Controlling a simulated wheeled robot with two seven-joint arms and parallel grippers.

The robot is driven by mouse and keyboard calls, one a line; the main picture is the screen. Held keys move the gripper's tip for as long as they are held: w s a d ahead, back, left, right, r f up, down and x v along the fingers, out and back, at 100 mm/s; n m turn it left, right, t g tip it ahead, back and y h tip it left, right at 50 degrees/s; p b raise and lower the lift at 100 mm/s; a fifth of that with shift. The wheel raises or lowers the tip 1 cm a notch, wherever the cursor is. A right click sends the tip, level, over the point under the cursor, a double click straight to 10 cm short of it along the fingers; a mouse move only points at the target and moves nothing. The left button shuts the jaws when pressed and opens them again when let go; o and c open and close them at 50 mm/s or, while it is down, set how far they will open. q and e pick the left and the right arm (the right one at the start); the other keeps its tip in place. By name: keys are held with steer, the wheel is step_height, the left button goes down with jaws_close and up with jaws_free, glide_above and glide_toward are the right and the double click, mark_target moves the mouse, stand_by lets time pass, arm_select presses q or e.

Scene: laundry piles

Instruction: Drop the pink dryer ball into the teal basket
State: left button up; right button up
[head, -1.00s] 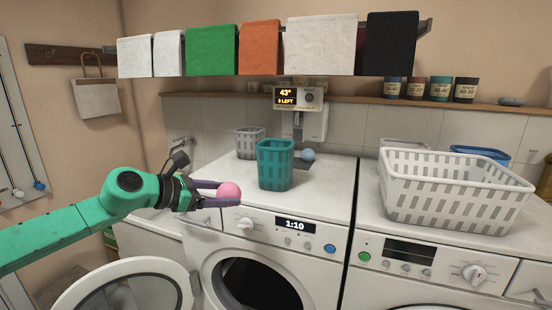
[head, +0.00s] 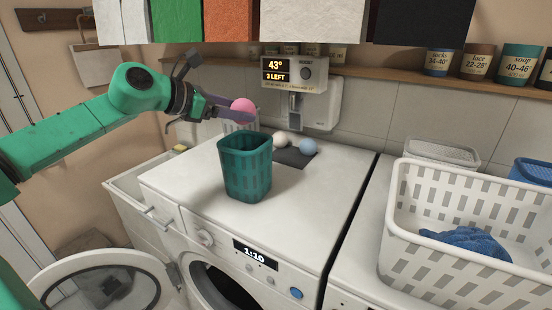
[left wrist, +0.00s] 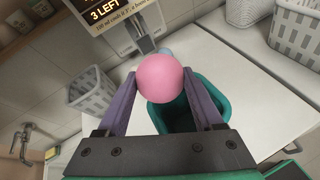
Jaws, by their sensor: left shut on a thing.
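The pink dryer ball (head: 243,106) is held between the fingertips of my left gripper (head: 236,111), above and behind the teal basket in the head view. In the left wrist view the pink ball (left wrist: 159,77) sits between both purple fingers (left wrist: 160,92) and hides part of the basket. The teal basket (head: 246,172) stands upright on the left washing machine's top. Its rim and inside show below the ball in the left wrist view (left wrist: 210,90). The inside looks empty where visible. My right gripper is not in view.
A white ball (head: 281,139) and a light blue ball (head: 308,146) lie on a dark mat behind the basket. A grey basket (head: 232,127) stands behind. A large white basket (head: 440,250) with blue cloth is at right. Hanging towels (head: 330,18) are above.

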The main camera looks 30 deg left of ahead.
arm_select(q)
steer(key=shift+w+d+f, duration=0.1)
steer(key=shift+w+f, duration=0.15)
steer(key=shift+w, duration=0.15)
steer(key=f+b, duration=0.1)
steer(key=s+f+b, duration=0.1)
steer(key=f+b, duration=0.1)
steer(key=s+f+b, duration=0.1)
steer(key=f, duration=0.1)
steer(key=shift+a+f, duration=0.15)
steer(key=shift+a, duration=0.1)
steer(key=shift+w, duration=0.2)
steer(key=shift+s, duration=0.1)
steer(key=o, duration=1.1)
steer(key=shift+s, duration=0.2)
steer(key=shift+o, duration=1.4)
steer(key=shift+s+r, duration=0.2)
steer(key=shift+s, duration=0.05)
steer(key=shift+w+f, duration=0.1)
steer(key=shift+w, duration=0.05)
steer(key=b, duration=0.7)
glide_toward(233, 134)
steer(key=s+d+r, duration=0.1)
steer(key=s+r, duration=0.2)
steer(key=s, duration=0.4)
steer(key=shift+s+d+r, duration=0.25)
steer(key=shift+d, duration=0.15)
